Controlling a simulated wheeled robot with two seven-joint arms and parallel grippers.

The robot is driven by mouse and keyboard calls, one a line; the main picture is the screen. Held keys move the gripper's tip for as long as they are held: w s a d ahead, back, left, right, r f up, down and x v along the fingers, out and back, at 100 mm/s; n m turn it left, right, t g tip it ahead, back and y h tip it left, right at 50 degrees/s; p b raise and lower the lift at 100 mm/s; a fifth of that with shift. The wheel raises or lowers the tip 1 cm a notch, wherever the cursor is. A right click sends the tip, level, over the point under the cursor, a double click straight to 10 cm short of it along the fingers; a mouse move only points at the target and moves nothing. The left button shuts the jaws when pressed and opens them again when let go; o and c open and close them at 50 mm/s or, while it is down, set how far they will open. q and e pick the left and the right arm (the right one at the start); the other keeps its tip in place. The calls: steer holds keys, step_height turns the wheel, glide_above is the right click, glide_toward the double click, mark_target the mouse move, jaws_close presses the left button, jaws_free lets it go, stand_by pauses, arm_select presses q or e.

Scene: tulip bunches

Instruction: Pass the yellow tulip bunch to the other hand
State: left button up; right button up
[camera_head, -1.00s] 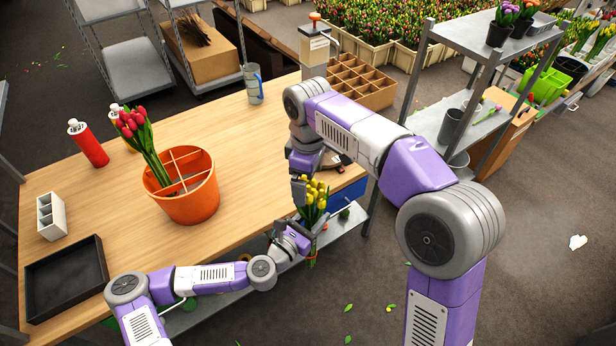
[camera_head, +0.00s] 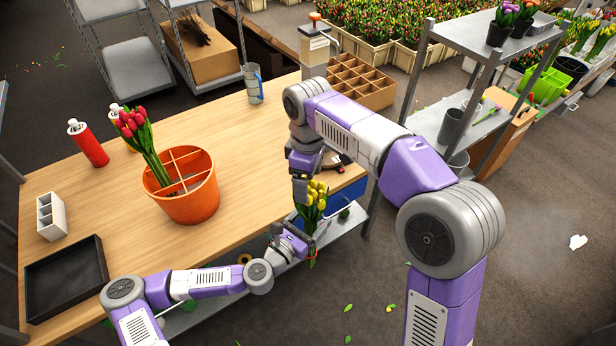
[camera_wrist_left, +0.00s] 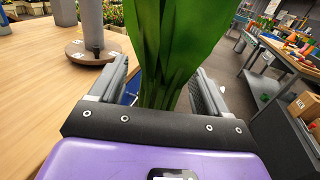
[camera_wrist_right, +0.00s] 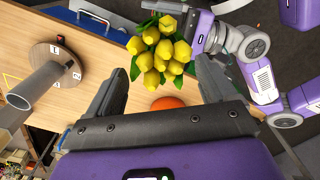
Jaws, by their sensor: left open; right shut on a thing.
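The yellow tulip bunch (camera_head: 315,196) is upright off the right edge of the workbench, blooms up and green stems down. My right gripper (camera_head: 302,190) reaches down beside the blooms and is shut on the bunch; in the right wrist view the yellow blooms (camera_wrist_right: 160,50) show past the fingers, and the contact is not clear. My left gripper (camera_head: 296,240) is lower, at the stems, with its jaws open around them. In the left wrist view the green stems and leaves (camera_wrist_left: 170,60) stand between the spread fingers, with a gap at the right finger.
An orange divided pot (camera_head: 190,205) with red tulips (camera_head: 135,125) stands on the workbench (camera_head: 235,135). A red bottle (camera_head: 88,145), white holder (camera_head: 50,216) and black tray (camera_head: 66,280) are at the left. A wooden compartment box (camera_head: 360,82) is at the back. A metal shelf stands at the right (camera_head: 480,40).

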arm_select(q)
steer(key=v, duration=0.6)
steer(key=shift+s+f, duration=0.15)
steer(key=shift+s, duration=0.05)
steer(key=s+d+f+m+g+y, duration=0.1)
steer(key=s+d+f+m+g, duration=0.1)
steer(key=s+f+m+g, duration=0.45)
steer(key=s+d+f+m+g, duration=0.2)
steer(key=s+f+m+g, duration=0.3)
steer(key=f+m, duration=0.4)
steer(key=s+a+f+m+g+y, duration=0.1)
steer(key=s+a+f+m+y, duration=0.1)
steer(key=a+m, duration=0.3)
steer(key=s+a+f+m+y, duration=0.2)
steer(key=a+f+m+y, duration=0.2)
steer(key=a, duration=0.4)
steer(key=shift+f+m+g, duration=0.2)
steer(key=shift+m+g, duration=0.15)
steer(key=shift+m, duration=0.1)
